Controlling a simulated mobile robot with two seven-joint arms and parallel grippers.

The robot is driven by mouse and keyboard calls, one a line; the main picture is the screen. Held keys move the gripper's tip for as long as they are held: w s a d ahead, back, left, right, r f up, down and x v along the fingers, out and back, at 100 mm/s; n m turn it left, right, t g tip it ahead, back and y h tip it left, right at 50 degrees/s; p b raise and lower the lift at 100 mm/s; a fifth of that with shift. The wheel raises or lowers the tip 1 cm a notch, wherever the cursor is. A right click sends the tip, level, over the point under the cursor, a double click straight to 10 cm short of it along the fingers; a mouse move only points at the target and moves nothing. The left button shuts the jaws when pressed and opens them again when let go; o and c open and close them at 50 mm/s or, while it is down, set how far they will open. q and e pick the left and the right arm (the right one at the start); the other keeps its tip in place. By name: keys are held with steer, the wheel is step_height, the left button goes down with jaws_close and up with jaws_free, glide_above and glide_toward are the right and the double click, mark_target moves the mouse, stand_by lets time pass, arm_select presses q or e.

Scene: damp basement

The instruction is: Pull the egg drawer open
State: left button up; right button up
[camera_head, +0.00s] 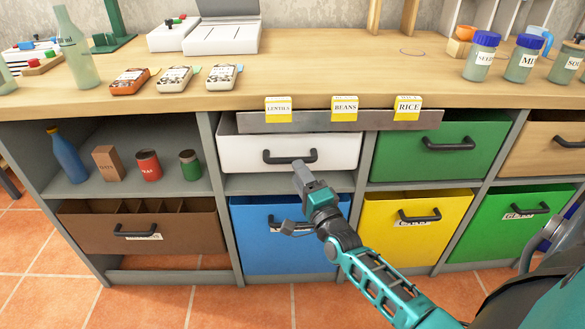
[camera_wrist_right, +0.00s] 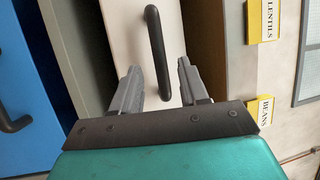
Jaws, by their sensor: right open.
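A white drawer (camera_head: 235,153) with a black bar handle (camera_head: 290,158) sits in the top row of the counter. I can read no egg label on it. My right gripper (camera_head: 302,167) is open in front of this drawer, with its fingers close to the handle. In the right wrist view my right gripper (camera_wrist_right: 159,70) shows its two fingers apart, with the black handle (camera_wrist_right: 155,35) between and ahead of them. The handle's near end reaches between the fingertips; contact cannot be told. My left gripper is not in view.
A grey strip (camera_head: 320,122) with yellow LENTILS, BEANS and RICE cards runs above the white drawer. Blue (camera_head: 250,245), yellow (camera_head: 380,235) and green (camera_head: 435,165) drawers surround it. A brown divided drawer (camera_head: 85,235) is at left. Bottles and jars stand on the countertop (camera_head: 400,75).

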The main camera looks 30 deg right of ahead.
steer(key=x, duration=0.4)
steer(key=shift+w+b, duration=0.1)
steer(key=shift+b, duration=0.25)
jaws_close()
stand_by(0.4)
